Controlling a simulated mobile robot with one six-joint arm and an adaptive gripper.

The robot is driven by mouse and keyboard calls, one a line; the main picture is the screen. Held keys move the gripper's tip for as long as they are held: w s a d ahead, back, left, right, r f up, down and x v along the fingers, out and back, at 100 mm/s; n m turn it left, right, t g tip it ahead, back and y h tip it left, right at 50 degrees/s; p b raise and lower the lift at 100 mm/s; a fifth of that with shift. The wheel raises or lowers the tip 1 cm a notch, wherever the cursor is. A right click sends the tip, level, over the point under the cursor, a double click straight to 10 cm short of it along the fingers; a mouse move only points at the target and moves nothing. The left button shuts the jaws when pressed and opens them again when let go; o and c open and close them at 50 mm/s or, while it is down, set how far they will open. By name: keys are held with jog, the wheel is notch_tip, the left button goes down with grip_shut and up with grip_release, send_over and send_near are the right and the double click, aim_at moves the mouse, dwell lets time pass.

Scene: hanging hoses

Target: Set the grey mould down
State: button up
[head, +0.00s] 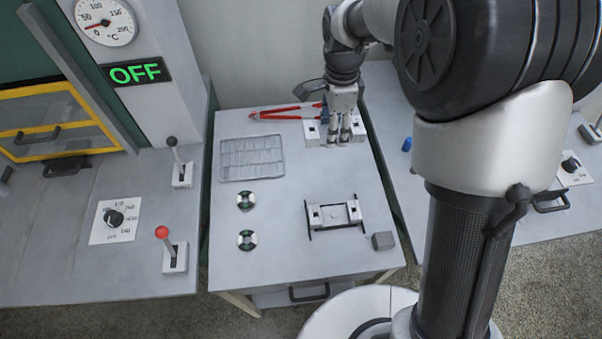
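The grey mould (312,131) is a light grey block with dark round holes, at the back right of the middle table. My gripper (346,138) points down over its middle, with its two fingers close together on it. The fingers hide part of the block. From this one view I cannot tell whether the mould touches the tabletop or hangs just above it. A similar light grey block (327,215) sits between dark brackets nearer the front of the table.
Red-handled pliers (287,113) lie beside the mould on its left. The table's middle is clear. A panel with levers (174,250) stands left.

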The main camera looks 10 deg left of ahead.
aim_at(326, 178)
notch_tip(326, 178, down, 20)
jog(key=b, duration=0.5)
jog(key=shift+a+r, duration=0.1)
jog(key=o, duration=1.4)
jog(key=shift+o, duration=0.2)
notch_tip(326, 178, up, 12)
jog(key=p, duration=0.3)
jog(key=shift+r, duration=0.15)
